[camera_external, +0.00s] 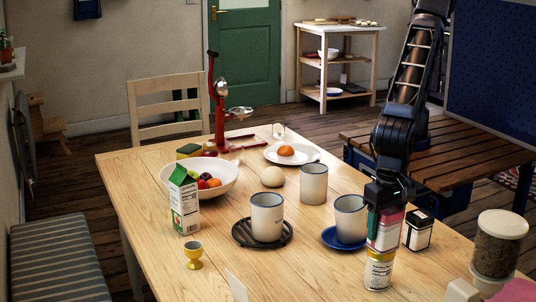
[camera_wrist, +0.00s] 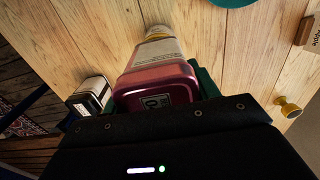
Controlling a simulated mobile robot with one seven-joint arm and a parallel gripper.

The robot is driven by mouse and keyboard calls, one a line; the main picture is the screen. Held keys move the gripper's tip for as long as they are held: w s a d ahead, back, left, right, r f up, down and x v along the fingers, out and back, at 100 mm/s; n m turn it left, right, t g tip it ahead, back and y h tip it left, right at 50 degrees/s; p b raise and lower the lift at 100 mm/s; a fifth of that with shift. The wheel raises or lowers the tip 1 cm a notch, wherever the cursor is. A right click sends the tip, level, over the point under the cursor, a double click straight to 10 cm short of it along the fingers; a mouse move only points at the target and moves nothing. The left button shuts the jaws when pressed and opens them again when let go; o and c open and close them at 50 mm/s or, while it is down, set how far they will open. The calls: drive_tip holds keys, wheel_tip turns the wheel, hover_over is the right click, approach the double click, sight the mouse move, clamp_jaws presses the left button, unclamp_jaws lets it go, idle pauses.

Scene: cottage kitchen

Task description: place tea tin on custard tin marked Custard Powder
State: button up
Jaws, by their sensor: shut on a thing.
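The tea tin (camera_external: 387,231), pink with a pale label, is held upright in my gripper (camera_external: 388,208) at the table's front right. In the wrist view its pink lid end (camera_wrist: 155,93) fills the space between the green fingers. Directly under it stands the custard tin (camera_external: 378,274), yellow and white. Its print is too small to read for certain. In the wrist view only a bit of the custard tin (camera_wrist: 158,33) shows past the tea tin. The tea tin's bottom lines up with the custard tin's top; I cannot tell if they touch fully.
A black-and-white tin (camera_external: 418,230) stands close to the right. A mug (camera_external: 350,219) on a blue saucer (camera_external: 331,239) is close on the left. A jar with a dark lower part (camera_external: 498,245) stands at the right front. The table's left front (camera_external: 160,260) is mostly clear.

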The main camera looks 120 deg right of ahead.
drive_tip(key=o, duration=1.1)
drive_tip(key=shift+f, duration=0.1)
